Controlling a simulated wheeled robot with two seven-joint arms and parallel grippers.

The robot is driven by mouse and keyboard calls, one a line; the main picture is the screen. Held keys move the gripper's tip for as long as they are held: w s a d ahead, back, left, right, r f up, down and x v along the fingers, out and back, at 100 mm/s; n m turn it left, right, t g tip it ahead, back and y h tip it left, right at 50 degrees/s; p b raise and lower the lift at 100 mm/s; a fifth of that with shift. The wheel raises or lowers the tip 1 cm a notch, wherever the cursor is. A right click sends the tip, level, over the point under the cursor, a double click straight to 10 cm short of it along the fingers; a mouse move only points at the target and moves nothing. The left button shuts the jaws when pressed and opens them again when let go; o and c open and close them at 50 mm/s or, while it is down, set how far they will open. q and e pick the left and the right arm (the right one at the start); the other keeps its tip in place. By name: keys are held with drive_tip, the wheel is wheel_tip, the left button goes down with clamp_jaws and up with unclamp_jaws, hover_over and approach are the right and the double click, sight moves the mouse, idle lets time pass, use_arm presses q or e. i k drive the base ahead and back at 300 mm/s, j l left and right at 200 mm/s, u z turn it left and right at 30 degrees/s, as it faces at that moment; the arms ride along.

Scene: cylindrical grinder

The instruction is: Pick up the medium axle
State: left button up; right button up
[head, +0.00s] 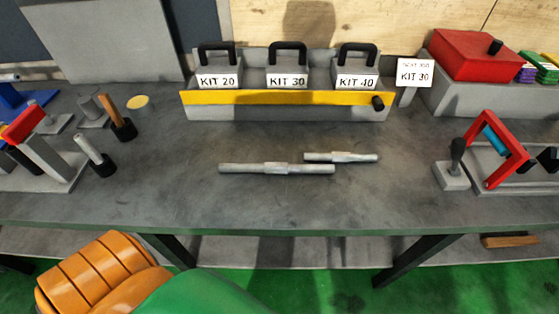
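Two grey stepped axles lie flat on the grey workbench (150,195), near its middle. The longer, thicker axle (277,168) lies nearer to me and to the left. The shorter, thinner axle (341,157) lies behind it to the right, and their ends overlap sideways with a small gap between. No label on them shows which one is medium. Neither of my grippers is in the head view.
Behind the axles stands a grey rack (285,112) with KIT 20, KIT 30 and KIT 40 boxes. A KIT 30 sign (415,72) and red box (475,55) are right. Fixtures with red frames stand at both sides. The front middle bench is clear.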

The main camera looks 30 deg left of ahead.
sight(268, 168)
drive_tip(key=i+u, duration=0.1)
drive_tip(key=u, duration=0.95)
